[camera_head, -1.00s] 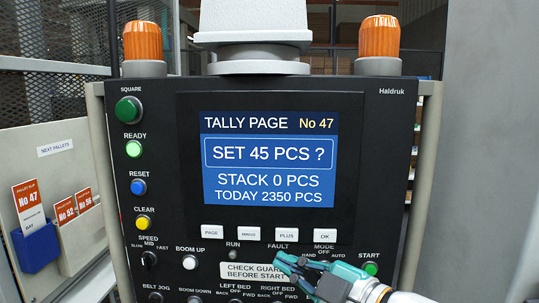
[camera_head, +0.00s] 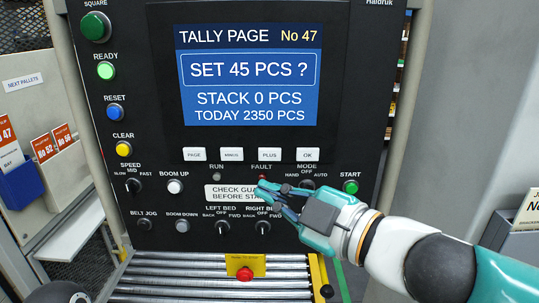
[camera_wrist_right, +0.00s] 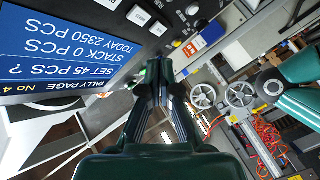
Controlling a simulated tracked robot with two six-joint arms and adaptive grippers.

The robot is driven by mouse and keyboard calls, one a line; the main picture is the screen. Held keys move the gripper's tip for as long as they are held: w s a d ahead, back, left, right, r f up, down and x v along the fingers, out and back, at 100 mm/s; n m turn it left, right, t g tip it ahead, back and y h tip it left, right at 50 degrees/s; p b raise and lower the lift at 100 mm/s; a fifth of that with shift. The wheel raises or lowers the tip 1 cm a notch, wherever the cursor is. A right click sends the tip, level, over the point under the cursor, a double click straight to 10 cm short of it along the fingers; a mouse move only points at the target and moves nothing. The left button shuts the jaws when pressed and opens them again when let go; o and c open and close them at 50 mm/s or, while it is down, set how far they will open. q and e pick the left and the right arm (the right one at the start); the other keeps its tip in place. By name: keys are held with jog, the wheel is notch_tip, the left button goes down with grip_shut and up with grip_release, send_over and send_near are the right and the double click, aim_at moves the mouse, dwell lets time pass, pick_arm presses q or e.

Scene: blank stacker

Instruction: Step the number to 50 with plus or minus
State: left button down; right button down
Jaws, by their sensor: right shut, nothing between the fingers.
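The screen (camera_head: 248,75) in the head view reads TALLY PAGE, No 47, SET 45 PCS ?, STACK 0 PCS, TODAY 2350 PCS. Below it is a row of white keys: PAGE (camera_head: 194,154), MINUS (camera_head: 231,154), PLUS (camera_head: 269,154) and OK (camera_head: 307,154). My right gripper (camera_head: 262,187) is shut and empty. Its tips are below the PLUS key in the picture, over the right end of the CHECK GUARD label. In the right wrist view the shut fingers (camera_wrist_right: 158,72) point at the panel, with the screen (camera_wrist_right: 60,50) upside down at left. My left gripper is not seen.
The panel holds knobs and lamps below the keys, including the START button (camera_head: 350,187) and the MODE knob (camera_head: 307,186). A red button on a yellow plate (camera_head: 244,267) sits above the rollers (camera_head: 180,280). Pallet slips (camera_head: 43,147) hang at the left.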

jog(key=p, duration=0.2)
send_near(260, 155)
jog(key=shift+s+a+x, duration=0.15)
jog(key=shift+x, duration=0.8)
jog(key=shift+s+a+x, duration=0.1)
jog(key=shift+x, duration=0.8)
jog(key=shift+s+a+x, duration=0.15)
jog(key=shift+x, duration=0.8)
jog(key=shift+f, duration=0.15)
jog(key=shift+w+p, duration=0.35)
jog(key=shift+w, duration=0.05)
jog(key=shift+w, duration=0.35)
jog(key=shift+s, duration=0.8)
